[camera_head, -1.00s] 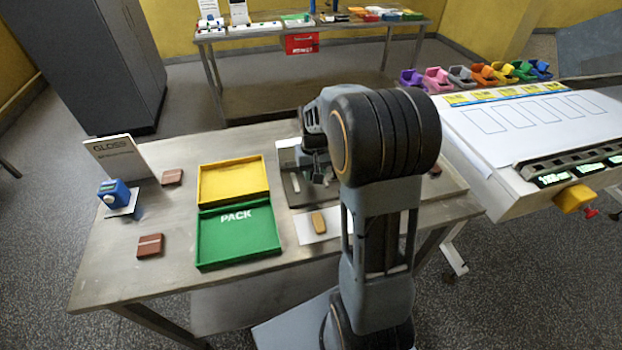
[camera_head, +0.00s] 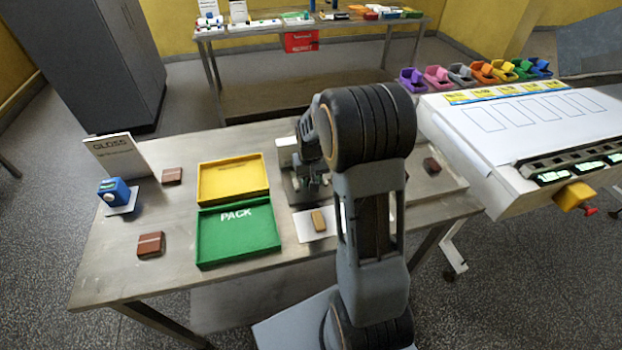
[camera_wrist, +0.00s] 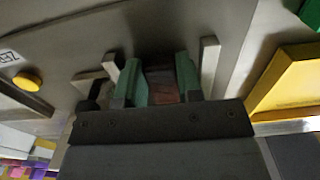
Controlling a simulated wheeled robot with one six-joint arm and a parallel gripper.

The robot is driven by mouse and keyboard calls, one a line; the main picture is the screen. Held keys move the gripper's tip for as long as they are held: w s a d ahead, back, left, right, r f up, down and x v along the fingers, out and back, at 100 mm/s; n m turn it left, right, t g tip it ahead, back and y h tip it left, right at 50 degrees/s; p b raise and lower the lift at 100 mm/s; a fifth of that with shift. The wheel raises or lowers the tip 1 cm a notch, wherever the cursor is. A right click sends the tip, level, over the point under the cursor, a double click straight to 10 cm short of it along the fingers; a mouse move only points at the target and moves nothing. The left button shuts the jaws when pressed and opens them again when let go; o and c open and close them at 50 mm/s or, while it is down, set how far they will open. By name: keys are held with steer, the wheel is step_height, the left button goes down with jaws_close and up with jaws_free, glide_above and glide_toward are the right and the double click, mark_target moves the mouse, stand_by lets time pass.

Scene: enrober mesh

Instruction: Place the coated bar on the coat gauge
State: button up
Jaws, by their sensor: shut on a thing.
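My gripper (camera_wrist: 160,84) has green fingertips shut on a brown bar (camera_wrist: 165,92), seen between them in the wrist view. In the head view my gripper (camera_head: 314,186) is low over a grey device with a white block (camera_head: 286,146), at the table's middle right of the trays. This device seems to be the coat gauge; my arm hides much of it. In the wrist view pale metal posts (camera_wrist: 209,66) stand beside the fingers, along with a yellow button (camera_wrist: 27,79). I cannot tell whether the bar touches the device.
A yellow tray (camera_head: 232,163) and green PACK tray (camera_head: 205,238) lie to the left. A tan block (camera_head: 318,220) lies in front. Brown bars (camera_head: 150,244) lie around the table. A blue meter (camera_head: 113,191) and GLOSS sign (camera_head: 117,157) stand far left.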

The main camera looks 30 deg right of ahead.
steer(key=o, duration=0.4)
steer(key=shift+o, duration=0.2)
step_height(320, 180, up, 12)
steer(key=s+a+r+n+t, duration=0.1)
steer(key=s+a, duration=0.3)
steer(key=s, duration=0.4)
steer(key=s+a+r+n+t, duration=0.1)
steer(key=s+a+t, duration=0.2)
steer(key=s+a, duration=0.2)
steer(key=s, duration=0.3)
steer(key=shift+a+r, duration=0.2)
steer(key=shift+a, duration=0.1)
